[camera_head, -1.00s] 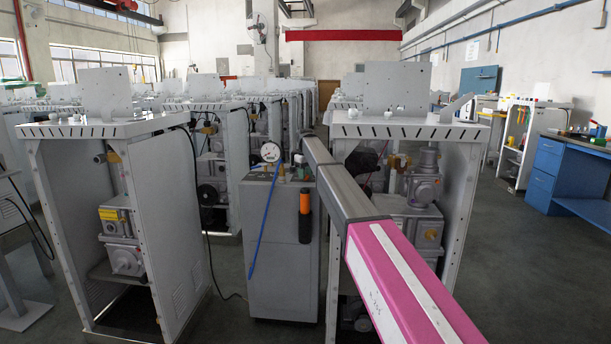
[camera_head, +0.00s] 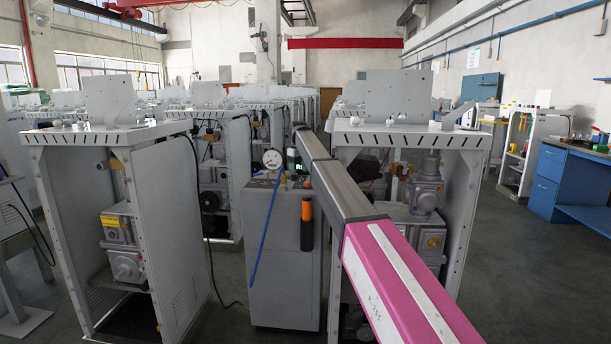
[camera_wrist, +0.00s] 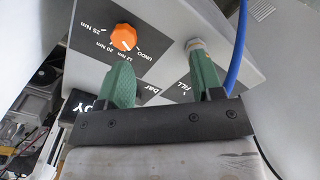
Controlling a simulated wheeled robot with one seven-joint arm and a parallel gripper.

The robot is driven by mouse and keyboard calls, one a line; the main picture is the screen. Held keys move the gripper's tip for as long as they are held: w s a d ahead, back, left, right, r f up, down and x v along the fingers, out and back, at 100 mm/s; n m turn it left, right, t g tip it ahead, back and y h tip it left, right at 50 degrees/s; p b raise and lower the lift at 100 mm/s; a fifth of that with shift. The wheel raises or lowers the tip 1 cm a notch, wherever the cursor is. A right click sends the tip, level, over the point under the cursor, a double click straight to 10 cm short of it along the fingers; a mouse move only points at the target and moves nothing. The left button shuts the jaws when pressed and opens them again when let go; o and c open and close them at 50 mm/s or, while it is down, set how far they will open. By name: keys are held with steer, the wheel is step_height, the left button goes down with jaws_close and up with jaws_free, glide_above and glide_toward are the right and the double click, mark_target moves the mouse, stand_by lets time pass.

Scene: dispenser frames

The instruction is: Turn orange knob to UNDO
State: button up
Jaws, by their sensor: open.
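The orange knob (camera_wrist: 123,37) sits on the grey sloping panel (camera_wrist: 170,72) in the wrist view. Printed marks around it include UNDO and several Nm values. My gripper (camera_wrist: 158,55) is open, with two green fingers spread apart. The left fingertip appears just below the knob in the picture, and the right fingertip overlaps a pale fitting near the FILL label. Nothing is between the fingers; I cannot tell whether either finger touches anything.
A pressure gauge (camera_head: 272,159) stands on the cabinet's top. A blue hose (camera_head: 265,230) hangs down its front, beside an orange-and-black tool (camera_head: 307,225). White machine frames stand left (camera_head: 165,225) and right (camera_head: 465,220) of the cabinet. Open floor lies at the right.

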steer(key=s+a+r, duration=0.4)
steer(key=shift+s+a, duration=0.25)
steer(key=shift+s, duration=0.1)
